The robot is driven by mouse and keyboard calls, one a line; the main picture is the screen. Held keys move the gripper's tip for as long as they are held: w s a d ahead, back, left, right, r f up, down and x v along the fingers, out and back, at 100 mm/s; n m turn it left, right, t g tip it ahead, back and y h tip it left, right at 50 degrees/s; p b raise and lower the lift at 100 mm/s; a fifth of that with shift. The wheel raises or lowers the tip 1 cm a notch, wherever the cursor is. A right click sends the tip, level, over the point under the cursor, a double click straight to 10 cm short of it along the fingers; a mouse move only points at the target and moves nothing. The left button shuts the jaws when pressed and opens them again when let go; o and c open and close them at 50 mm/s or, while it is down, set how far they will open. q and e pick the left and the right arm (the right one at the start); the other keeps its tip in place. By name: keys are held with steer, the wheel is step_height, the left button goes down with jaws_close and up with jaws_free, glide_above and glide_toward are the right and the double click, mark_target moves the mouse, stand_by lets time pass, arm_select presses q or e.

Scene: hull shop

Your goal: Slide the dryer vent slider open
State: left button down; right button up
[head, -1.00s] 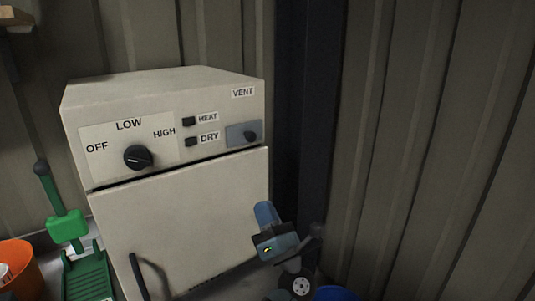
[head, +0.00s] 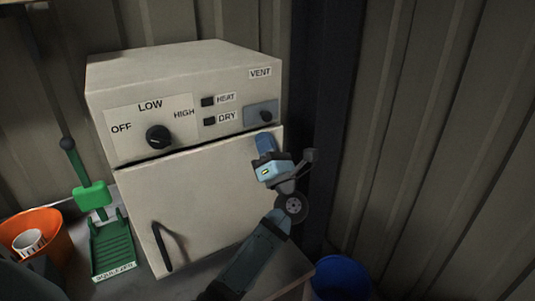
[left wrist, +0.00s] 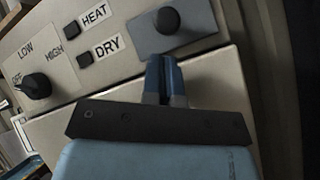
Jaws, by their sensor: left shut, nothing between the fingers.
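The dryer (head: 215,200) is a cream box with a control panel across its top front. The vent slider (head: 265,116) is a dark knob on a grey plate under the VENT label (head: 260,72), and it sits toward the plate's right side. My left gripper (head: 265,138) is shut and empty, just below the slider plate and apart from the knob. In the left wrist view the closed blue fingertips (left wrist: 163,62) point up at the plate's lower edge, with the knob (left wrist: 167,20) just above them. My right gripper is not in view.
A dial (head: 158,137) and HEAT (head: 208,101) and DRY (head: 209,121) switches are left of the slider. A dark door handle (head: 163,248) sticks out below. A green lever device (head: 111,245) and orange bucket (head: 52,247) stand left. A blue bucket (head: 342,276) is lower right, by corrugated walls.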

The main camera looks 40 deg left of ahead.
mark_target(268, 109)
arm_select(q)
steer(key=shift+w+d+r, duration=0.1)
steer(key=shift+w+r, duration=0.3)
steer(key=shift+r, duration=0.45)
steer(key=shift+w, duration=0.1)
step_height(268, 109, up, 6)
steer(key=shift+r+p, duration=0.1)
steer(key=shift+p, duration=1.1)
